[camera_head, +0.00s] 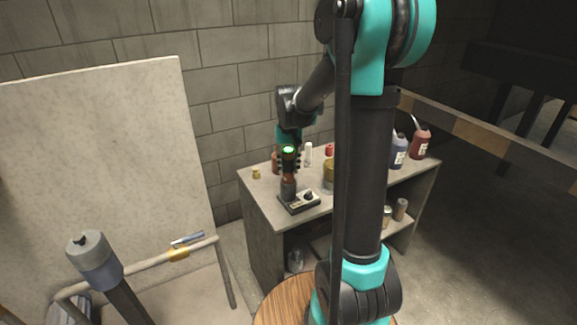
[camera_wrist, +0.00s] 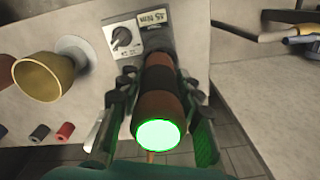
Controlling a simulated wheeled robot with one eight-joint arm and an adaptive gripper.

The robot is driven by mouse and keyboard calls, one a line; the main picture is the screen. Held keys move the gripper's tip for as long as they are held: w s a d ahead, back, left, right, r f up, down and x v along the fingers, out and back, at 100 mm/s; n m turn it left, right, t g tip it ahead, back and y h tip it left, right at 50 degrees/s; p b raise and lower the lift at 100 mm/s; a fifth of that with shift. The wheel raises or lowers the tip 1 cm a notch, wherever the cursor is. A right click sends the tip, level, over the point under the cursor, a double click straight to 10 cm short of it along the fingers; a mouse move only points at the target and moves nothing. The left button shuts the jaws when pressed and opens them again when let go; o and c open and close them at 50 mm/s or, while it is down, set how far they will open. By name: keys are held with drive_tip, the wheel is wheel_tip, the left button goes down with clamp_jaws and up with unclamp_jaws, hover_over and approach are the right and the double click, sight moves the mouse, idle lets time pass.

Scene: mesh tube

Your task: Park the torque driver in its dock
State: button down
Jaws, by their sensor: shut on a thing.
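The torque driver (camera_head: 289,151) is a brown and black cylinder with a glowing green end cap. My gripper (camera_head: 288,163) is shut around it above the bench. In the wrist view the driver (camera_wrist: 160,104) points away from the camera between the two fingers of my gripper (camera_wrist: 158,110). The dock (camera_head: 302,203) is a dark base with a pale dial panel, near the bench's front edge. Its dial and label plate show in the wrist view (camera_wrist: 126,38). The driver stands roughly upright over the dock's left part. Its lower end is hidden, so I cannot tell how deep it sits.
A brass-coloured cup (camera_wrist: 46,77) stands left of the dock in the wrist view, with small coloured cylinders (camera_wrist: 64,131) nearby. Bottles (camera_head: 398,152) stand at the bench's right. A pale board (camera_head: 100,150) and a rail (camera_head: 140,264) are left of the bench (camera_head: 262,202).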

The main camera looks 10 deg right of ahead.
drive_tip(key=shift+f, duration=0.7)
idle(0.7)
drive_tip(key=c, duration=1)
unclamp_jaws()
drive_tip(key=shift+o, duration=0.2)
wheel_tip(320, 180, up, 12)
drive_tip(key=shift+f, duration=0.2)
drive_tip(key=shift+s, duration=0.15)
drive_tip(key=s+d+f+t, duration=0.2)
drive_tip(key=s+f, duration=0.6)
drive_tip(key=s, duration=0.2)
drive_tip(key=s+d+f+t, duration=0.2)
drive_tip(key=s+f, duration=0.6)
drive_tip(key=s, duration=0.3)
drive_tip(key=shift+n, duration=0.3)
drive_tip(key=shift+s, duration=0.1)
